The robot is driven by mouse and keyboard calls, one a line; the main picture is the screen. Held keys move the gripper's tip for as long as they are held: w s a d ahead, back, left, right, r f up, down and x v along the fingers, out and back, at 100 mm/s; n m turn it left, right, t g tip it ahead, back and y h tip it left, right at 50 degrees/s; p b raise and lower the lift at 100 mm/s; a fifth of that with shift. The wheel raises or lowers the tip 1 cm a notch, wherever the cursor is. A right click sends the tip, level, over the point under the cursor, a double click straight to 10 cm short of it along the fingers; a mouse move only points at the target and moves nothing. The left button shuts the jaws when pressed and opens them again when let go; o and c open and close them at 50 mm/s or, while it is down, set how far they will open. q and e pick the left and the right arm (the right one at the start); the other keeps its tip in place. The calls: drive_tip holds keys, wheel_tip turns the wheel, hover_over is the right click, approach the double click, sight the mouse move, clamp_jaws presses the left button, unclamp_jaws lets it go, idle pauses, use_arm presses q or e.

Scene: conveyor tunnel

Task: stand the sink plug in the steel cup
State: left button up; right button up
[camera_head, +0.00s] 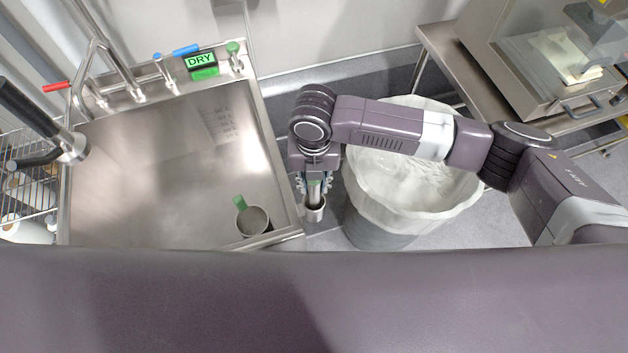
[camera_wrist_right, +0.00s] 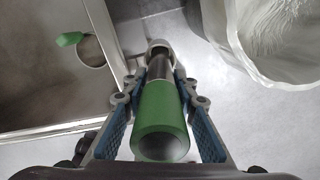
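The sink plug (camera_wrist_right: 160,118) has a green tubular handle and a steel lower shaft. It stands roughly upright between the fingers of my right gripper (camera_head: 314,184), which looks closed on it. In the wrist view the right gripper's fingertips (camera_wrist_right: 163,78) flank the shaft and the handle's far end. A small steel cup (camera_head: 315,214) is just below the gripper, outside the sink's right wall. Its pale rim also shows in the wrist view (camera_wrist_right: 158,44), around the plug's lower end. I cannot tell how deep the plug sits. My left gripper is not in view.
The steel sink (camera_head: 160,150) lies left of the gripper. A round steel-rimmed opening (camera_head: 253,221) with a green tab (camera_head: 240,202) is in its near right corner. A lined bin (camera_head: 380,228) stands close right, under my arm. A steel table (camera_head: 455,65) is back right.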

drive_tip(key=o, duration=0.5)
drive_tip(key=shift+r, duration=0.15)
wheel_tip(320, 180, up, 12)
drive_tip(key=shift+f, duration=0.1)
idle(0.6)
